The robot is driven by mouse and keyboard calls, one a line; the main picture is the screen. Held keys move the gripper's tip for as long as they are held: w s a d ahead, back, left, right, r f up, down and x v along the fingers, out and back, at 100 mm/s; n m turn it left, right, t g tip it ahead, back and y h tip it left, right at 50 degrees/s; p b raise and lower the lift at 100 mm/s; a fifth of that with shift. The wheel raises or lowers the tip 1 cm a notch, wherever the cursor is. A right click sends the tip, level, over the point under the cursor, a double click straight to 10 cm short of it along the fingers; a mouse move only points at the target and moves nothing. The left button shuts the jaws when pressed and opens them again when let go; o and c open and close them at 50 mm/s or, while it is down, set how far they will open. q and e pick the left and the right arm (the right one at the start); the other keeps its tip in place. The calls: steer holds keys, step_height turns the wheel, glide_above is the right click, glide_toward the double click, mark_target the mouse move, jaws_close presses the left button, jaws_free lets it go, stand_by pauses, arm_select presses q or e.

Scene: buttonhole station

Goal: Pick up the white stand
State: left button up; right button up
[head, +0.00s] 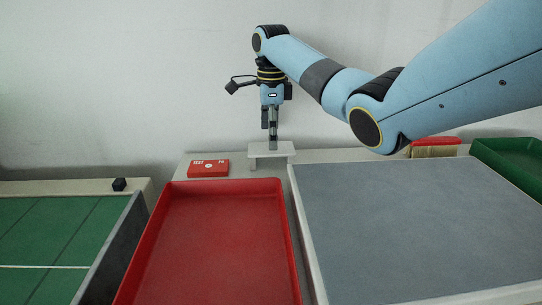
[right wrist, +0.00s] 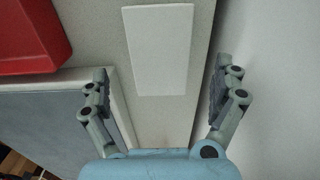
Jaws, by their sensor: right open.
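The white stand (head: 286,149) is a small flat-topped piece with legs, upright on the pale table behind the red tray. In the right wrist view its top shows as a white rectangle (right wrist: 160,50). My right gripper (head: 271,138) points down right over the stand in the head view. In the right wrist view the right gripper (right wrist: 161,72) is open, one finger to each side of the stand, with gaps and no visible contact. In the head view I cannot tell how high the fingertips are above the top. My left gripper is not in view.
A red tray (head: 164,215) lies in front of the stand, with a red box (head: 208,169) to the stand's left. A grey-topped panel with a white rim (head: 300,225) is at right. A green tray (head: 525,150) is at far right. A wall rises close behind.

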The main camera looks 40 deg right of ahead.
mark_target(271, 156)
step_height(271, 156, down, 5)
steer(key=shift+r+b, duration=0.15)
steer(key=shift+b, duration=0.35)
steer(key=shift+r, duration=0.1)
steer(key=c, duration=1.3)
